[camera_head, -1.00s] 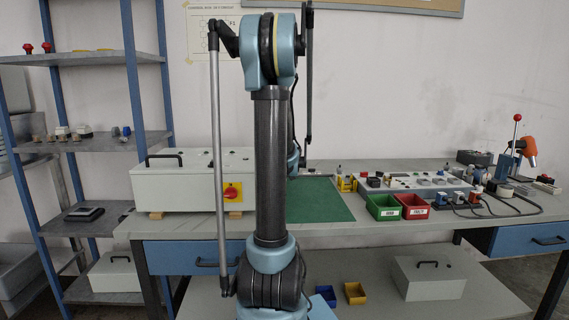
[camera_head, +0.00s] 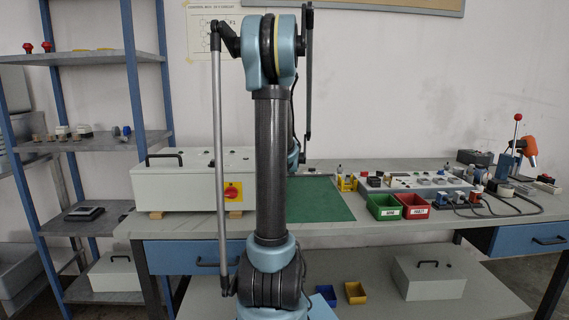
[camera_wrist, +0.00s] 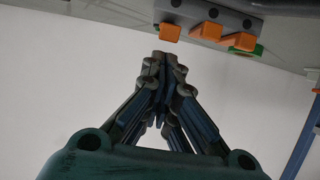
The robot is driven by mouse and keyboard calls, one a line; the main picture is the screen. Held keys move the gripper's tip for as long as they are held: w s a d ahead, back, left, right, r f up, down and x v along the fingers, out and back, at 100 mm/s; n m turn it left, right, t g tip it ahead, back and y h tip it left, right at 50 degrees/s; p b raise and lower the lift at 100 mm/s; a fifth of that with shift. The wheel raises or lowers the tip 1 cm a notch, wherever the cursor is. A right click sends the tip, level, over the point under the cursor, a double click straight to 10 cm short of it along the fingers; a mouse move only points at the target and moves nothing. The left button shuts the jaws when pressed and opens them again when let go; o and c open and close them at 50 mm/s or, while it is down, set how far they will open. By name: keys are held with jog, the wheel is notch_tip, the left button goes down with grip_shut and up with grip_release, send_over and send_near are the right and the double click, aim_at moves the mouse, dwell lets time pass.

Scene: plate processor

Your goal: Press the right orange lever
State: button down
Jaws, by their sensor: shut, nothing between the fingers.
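Three orange levers show at the top of the wrist view, on a grey panel (camera_wrist: 187,9). The left orange lever (camera_wrist: 170,32) is squarish, the middle orange lever (camera_wrist: 207,31) is wedge-shaped, and the right orange lever (camera_wrist: 239,41) has a green part (camera_wrist: 257,50) beside it. My gripper (camera_wrist: 165,62) is shut and empty. In the picture its tips lie below the left and middle levers, with a gap seen between; I cannot tell the depth. The levers cannot be made out in the head view, where my arm hides my gripper.
In the head view, a white box (camera_head: 180,188) with a red and yellow switch (camera_head: 233,191) stands on the workbench left of a green mat (camera_head: 335,207). Green (camera_head: 383,207) and red (camera_head: 413,207) bins sit to the right, before a panel of controls (camera_head: 418,184).

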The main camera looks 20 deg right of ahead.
jog(key=shift+w+r, duration=0.25)
jog(key=shift+r, duration=0.9)
jog(key=shift+s+r, duration=0.25)
jog(key=shift+r, duration=0.05)
jog(key=s+a, duration=0.1)
jog(key=s, duration=0.2)
jog(key=s+a+f, duration=0.1)
jog(key=s, duration=0.5)
jog(key=shift+a+f, duration=0.15)
jog(key=shift+a, duration=0.25)
jog(key=shift+w, duration=0.1)
